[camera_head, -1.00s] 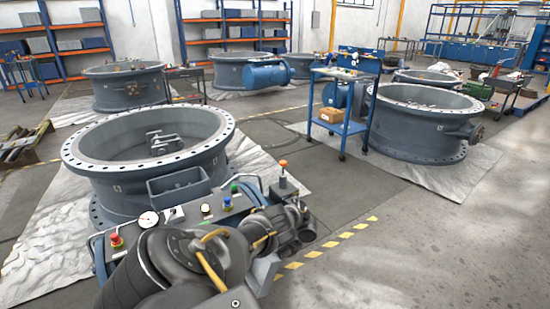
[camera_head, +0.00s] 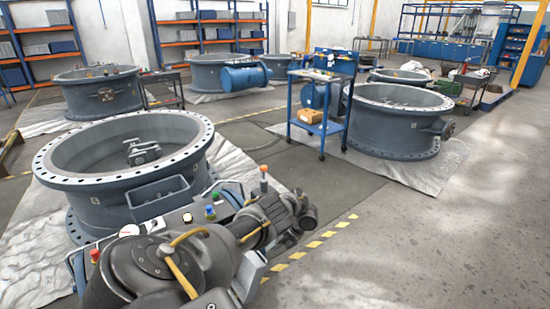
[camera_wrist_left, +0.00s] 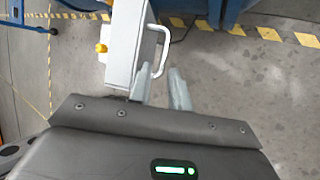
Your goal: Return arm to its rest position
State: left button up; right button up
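My left arm (camera_head: 190,262) reaches in from the bottom left of the head view, stretched over a control panel. Its fingers cannot be made out there. The panel carries a gauge (camera_head: 129,230), a red button (camera_head: 95,256), a blue button (camera_head: 210,212) and an orange-topped lever (camera_head: 263,176). My right gripper is not in view.
A large grey valve ring (camera_head: 60,160) stands just beyond the panel on crumpled sheeting. Open concrete floor (camera_head: 420,250) lies at the right, past yellow floor stripes (camera_head: 305,248).

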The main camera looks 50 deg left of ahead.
pick_arm(q)
jog(key=shift+w+d+r, duration=0.2)
jog(key=shift+r, duration=0.15)
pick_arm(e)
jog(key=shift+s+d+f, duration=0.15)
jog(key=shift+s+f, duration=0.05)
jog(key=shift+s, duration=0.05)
